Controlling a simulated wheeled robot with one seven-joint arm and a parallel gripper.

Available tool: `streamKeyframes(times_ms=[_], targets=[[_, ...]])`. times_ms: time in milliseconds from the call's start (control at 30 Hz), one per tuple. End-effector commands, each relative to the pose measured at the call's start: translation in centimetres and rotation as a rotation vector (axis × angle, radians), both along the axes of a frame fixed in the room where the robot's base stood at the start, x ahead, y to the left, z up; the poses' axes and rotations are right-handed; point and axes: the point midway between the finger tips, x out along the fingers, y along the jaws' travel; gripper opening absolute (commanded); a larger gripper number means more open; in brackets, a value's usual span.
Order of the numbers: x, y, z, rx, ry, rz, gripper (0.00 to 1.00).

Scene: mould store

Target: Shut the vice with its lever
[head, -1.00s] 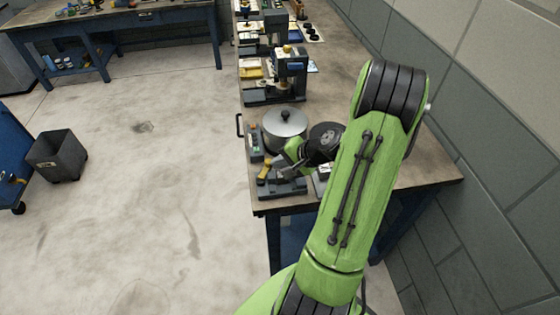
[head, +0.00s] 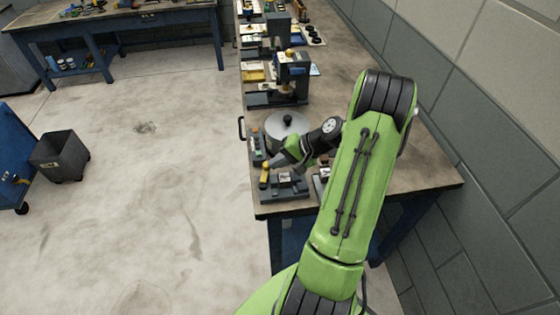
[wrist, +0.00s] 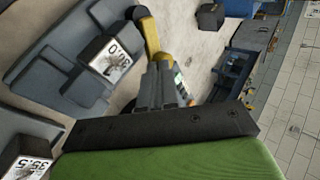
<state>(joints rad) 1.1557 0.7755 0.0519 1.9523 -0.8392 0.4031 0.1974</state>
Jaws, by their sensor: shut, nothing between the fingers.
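The vice (head: 287,188) is a dark grey tool at the near left end of the bench. In the wrist view the vice (wrist: 50,62) fills the upper left. A white-faced block with dark digits (wrist: 105,60) sits at its jaws. The yellow lever (head: 264,177) stands at the vice's left end; it also shows in the wrist view (wrist: 149,33). My gripper (head: 272,164) is shut and empty. Its fingertips (wrist: 163,64) are right beside the lever's lower part; I cannot tell whether they touch it.
A round lidded metal pot (head: 287,129) stands just behind my gripper. A small control box (head: 257,146) is at the bench's left edge. A second numbered block (wrist: 28,166) shows at the wrist view's lower left. A press (head: 292,75) stands farther back. Open floor lies left.

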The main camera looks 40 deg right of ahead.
Motion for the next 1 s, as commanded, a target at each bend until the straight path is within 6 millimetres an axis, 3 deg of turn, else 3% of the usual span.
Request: streamKeyframes(times_ms=[600,1000], targets=[[3.1,1.0,0.2,0.001,-0.002,0.496,0.0],[4.1,1.9,0.1,0.001,0.0,0.487,0.0]])
